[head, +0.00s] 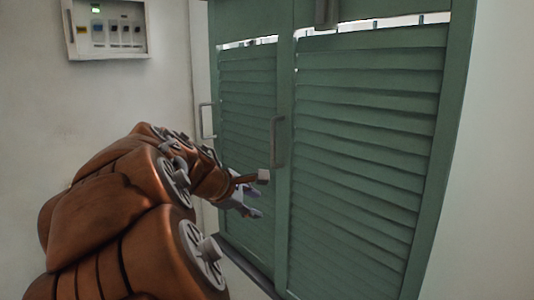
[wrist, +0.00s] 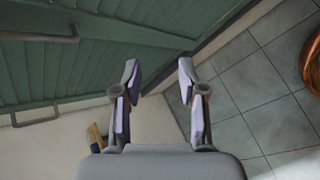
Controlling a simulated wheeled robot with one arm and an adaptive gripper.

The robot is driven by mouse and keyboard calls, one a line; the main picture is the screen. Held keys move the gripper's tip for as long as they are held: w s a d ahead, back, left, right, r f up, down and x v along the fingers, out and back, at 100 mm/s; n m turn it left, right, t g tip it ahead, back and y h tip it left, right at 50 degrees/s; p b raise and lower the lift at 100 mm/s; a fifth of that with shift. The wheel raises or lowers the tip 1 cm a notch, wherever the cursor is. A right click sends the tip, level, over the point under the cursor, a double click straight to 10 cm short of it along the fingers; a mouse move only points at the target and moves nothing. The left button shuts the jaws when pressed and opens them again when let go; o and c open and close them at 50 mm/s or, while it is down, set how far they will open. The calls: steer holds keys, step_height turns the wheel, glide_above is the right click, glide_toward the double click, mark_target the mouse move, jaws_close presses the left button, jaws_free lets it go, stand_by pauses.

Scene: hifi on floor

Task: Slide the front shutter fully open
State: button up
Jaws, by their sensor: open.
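Two green slatted shutter panels stand side by side in a green frame. The right panel (head: 365,150) is wider in the head view and has a grey upright bar handle (head: 278,142) at its left edge. The left panel (head: 248,110) has a similar handle (head: 207,120) at its left edge. No open gap shows between the panels. My gripper (head: 256,202) is in front of the left panel's lower part, below and left of the right panel's handle. In the wrist view my gripper (wrist: 158,72) is open and empty, its fingers apart from both handles (wrist: 38,37).
A bottom rail (head: 245,262) runs under the panels. A switch box (head: 108,30) hangs on the pale wall at upper left. Grey floor tiles (wrist: 255,95) are bare in the wrist view, with a brown rounded object (wrist: 311,60) at its right edge.

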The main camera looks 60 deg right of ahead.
steer(key=w+d+r+n+g+h+b, duration=0.1)
steer(key=w+d+r+n+h+b, duration=0.3)
steer(key=d, duration=0.5)
steer(key=n+h+b, duration=0.2)
steer(key=n+h, duration=0.2)
steer(key=n, duration=0.3)
glide_toward(272, 142)
steer(key=d, duration=0.3)
steer(key=shift+t, duration=0.3)
steer(key=shift+s+d+r+p, duration=0.1)
steer(key=shift+s+d+p, duration=0.05)
steer(key=shift+d, duration=1.1)
steer(key=shift+s+d+p, duration=0.1)
steer(key=shift+d+p, duration=0.1)
steer(key=shift+d, duration=1.1)
steer(key=shift+s+d+p, duration=0.15)
steer(key=shift+d, duration=1.1)
steer(key=shift+c, duration=0.2)
jaws_close()
